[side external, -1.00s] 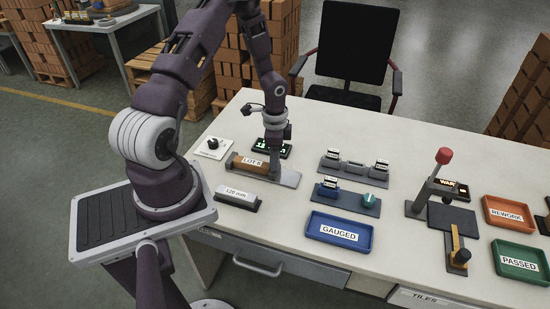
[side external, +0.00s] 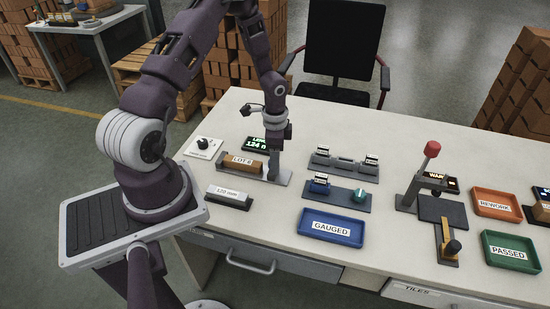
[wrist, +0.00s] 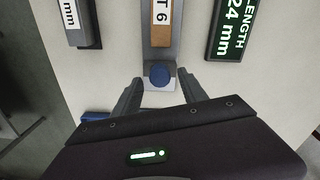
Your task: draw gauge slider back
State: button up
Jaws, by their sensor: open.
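The gauge (side external: 281,178) is a grey rail on the bench with a brown brick labelled LOT 6 (side external: 241,163) lying on it. The gauge slider (wrist: 160,76), with a round blue knob, shows in the wrist view near the rail's end; in the side view my gripper hides it. My gripper (wrist: 159,88) is open, with one finger on each side of the knob; I cannot tell whether they touch it. The length display (wrist: 236,27) beside the gauge reads 124 mm; it also shows in the side view (side external: 264,146).
A bar labelled 120 mm (side external: 229,196) lies in front of the gauge, and a dial (side external: 203,147) stands at its left. The blue GAUGED tray (side external: 331,228) and fixtures (side external: 337,194) stand to the right. A red-knobbed lever press (side external: 437,205) is further right.

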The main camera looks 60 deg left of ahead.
notch_tip(320, 180, up, 8)
jog(key=shift+f, duration=0.25)
notch_tip(320, 180, up, 8)
jog(key=y, duration=0.1)
send_over(279, 179)
jog(key=s+d+r+n+t+y, duration=0.1)
jog(key=s+d+r, duration=0.15)
jog(key=r, duration=0.25)
jog(key=s+d+r+n+t, duration=0.1)
jog(key=s+d+r+n, duration=0.1)
jog(key=d+r, duration=0.3)
jog(key=s+d+r+n+t+h, duration=0.1)
jog(key=s+d+r, duration=0.3)
jog(key=s, duration=0.2)
jog(key=s+d+r+n+t+h, duration=0.1)
jog(key=s+d+r+n+t, duration=0.1)
jog(key=s+d+r, duration=0.2)
jog(key=s, duration=0.3)
jog(key=shift+d+r+t, duration=0.2)
jog(key=shift+d+t, duration=0.1)
jog(key=shift+d, duration=0.05)
